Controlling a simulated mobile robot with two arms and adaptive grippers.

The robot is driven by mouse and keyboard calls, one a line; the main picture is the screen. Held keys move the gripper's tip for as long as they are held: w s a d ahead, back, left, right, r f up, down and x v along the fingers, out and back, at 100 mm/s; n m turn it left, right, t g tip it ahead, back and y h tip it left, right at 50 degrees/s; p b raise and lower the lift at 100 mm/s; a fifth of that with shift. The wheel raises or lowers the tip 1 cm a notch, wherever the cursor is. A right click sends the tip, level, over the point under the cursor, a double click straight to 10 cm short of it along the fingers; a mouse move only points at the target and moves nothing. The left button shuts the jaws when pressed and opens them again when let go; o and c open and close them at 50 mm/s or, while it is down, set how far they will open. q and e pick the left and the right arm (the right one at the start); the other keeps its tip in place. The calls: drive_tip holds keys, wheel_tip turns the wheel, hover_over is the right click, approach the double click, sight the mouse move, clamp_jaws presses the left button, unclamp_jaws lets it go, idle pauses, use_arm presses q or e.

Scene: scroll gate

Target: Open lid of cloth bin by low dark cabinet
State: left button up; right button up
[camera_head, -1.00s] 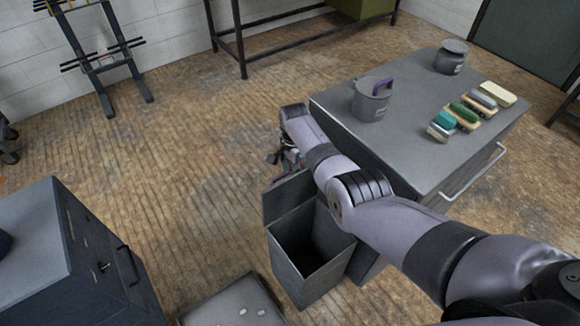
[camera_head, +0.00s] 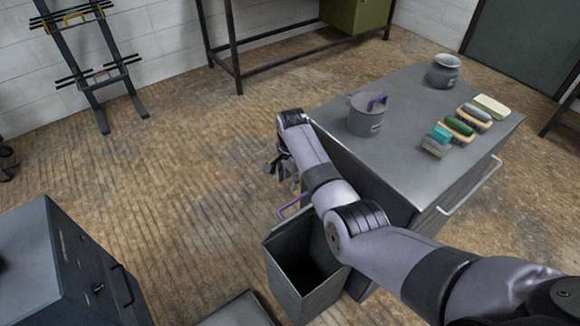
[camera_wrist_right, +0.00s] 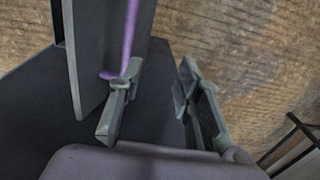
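The grey cloth bin (camera_head: 284,284) stands on the floor with its dark inside showing from above. A purple handle (camera_head: 292,206) shows just behind its far rim. In the right wrist view a thin grey panel, which looks like the lid (camera_wrist_right: 86,55), stands at the left with the purple handle (camera_wrist_right: 131,35) beside it. My right gripper (camera_head: 284,172) hangs behind the bin, near the handle. In its wrist view the gripper (camera_wrist_right: 158,102) has its fingers apart; the handle's end is close to the left finger. Whether they touch is unclear. My left gripper is out of view.
A dark cabinet (camera_head: 70,275) stands at left. A flat grey object (camera_head: 238,312) lies at the front.

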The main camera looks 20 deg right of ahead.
wheel_tip(320, 180, up, 6)
drive_tip(key=shift+s+r, duration=0.2)
drive_tip(key=shift+s, duration=0.05)
drive_tip(key=shift+d, duration=0.1)
